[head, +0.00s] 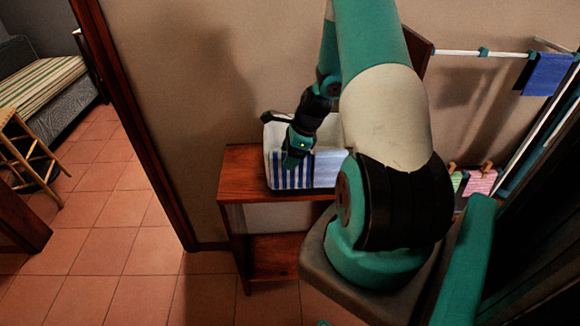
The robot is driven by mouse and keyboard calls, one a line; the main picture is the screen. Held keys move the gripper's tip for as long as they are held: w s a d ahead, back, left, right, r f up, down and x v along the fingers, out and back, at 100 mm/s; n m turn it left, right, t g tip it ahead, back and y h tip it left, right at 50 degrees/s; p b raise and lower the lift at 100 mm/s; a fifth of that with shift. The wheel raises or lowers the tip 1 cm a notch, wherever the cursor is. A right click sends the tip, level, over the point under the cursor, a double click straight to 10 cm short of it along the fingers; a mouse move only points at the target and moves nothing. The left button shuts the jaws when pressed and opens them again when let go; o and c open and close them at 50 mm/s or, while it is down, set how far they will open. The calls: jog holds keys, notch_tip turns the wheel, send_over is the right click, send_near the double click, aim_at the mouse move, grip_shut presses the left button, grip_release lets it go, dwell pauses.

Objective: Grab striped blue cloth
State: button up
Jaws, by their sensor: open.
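A blue-and-white striped cloth (278,177) shows at the front left of a white basket or folded pile (273,135) on a wooden shelf unit. A paler blue cloth (327,168) lies beside it on the right. My gripper (294,160) is over the striped cloth, pointing down, with its tip in front of the cloth's upper part. It is open. I cannot tell whether the fingers touch the cloth. My arm hides the right part of the shelf top.
The wooden shelf unit (232,187) stands against the beige wall. A drying rack with a blue cloth (548,74) is at the right. A stool (22,140) and a striped bed (40,80) are at the left. The tiled floor (120,255) left of the shelf is clear.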

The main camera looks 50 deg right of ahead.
jog(key=shift+f, duration=0.2)
jog(key=shift+c, duration=0.2)
jog(key=c, duration=1.2)
jog(key=shift+r, duration=0.15)
